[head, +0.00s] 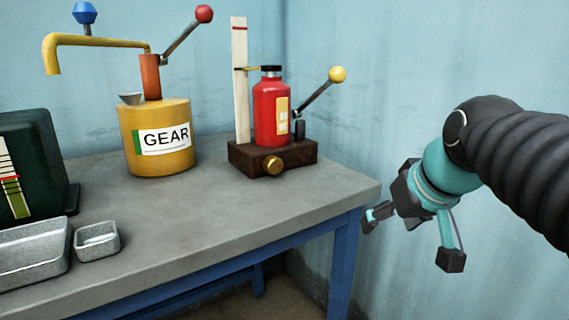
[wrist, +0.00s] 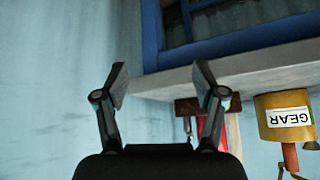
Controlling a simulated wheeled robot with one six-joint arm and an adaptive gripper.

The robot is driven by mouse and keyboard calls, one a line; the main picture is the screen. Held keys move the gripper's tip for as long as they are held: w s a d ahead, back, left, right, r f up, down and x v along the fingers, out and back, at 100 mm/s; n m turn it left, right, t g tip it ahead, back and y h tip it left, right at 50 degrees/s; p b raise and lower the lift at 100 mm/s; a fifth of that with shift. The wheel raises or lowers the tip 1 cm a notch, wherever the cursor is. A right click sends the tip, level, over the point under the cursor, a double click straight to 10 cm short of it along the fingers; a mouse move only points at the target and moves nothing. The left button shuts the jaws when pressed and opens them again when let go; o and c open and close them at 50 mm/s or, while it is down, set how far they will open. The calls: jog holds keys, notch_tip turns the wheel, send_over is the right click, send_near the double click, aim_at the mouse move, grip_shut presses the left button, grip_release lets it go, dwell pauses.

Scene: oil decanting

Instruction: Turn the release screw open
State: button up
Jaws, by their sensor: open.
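The release screw appears to be the round brass knob (head: 272,165) on the front of a dark brown base block (head: 240,158). A red bottle jack (head: 270,110) with a black cap and a yellow-tipped lever stands upright on the block. My gripper (head: 412,238) is open and empty, off the table's right end, apart from the knob. In the wrist view my two fingers are spread (wrist: 162,85); the scene is upside down there. The block (wrist: 187,107) and red jack (wrist: 203,127) show partly behind the right finger. I cannot make out the knob there.
A yellow GEAR can (head: 158,155) with a pump and spout stands left of the jack. A white scale board (head: 240,75) rises beside the jack. Metal trays (head: 97,240) and a dark green box (head: 35,150) are at left. The grey tabletop (head: 190,225) is clear in front of the block.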

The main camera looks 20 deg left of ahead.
jog(key=w+a+r+n+y, duration=0.2)
jog(key=w+a+r, duration=0.4)
jog(key=a, duration=0.2)
jog(key=n+y, duration=0.2)
jog(key=n, duration=0.1)
send_near(276, 163)
jog(key=shift+g, duration=0.4)
jog(key=x, duration=1)
jog(key=shift+w+d+r+b, duration=0.1)
jog(key=shift+w+b, duration=0.2)
jog(key=shift+h, duration=0.3)
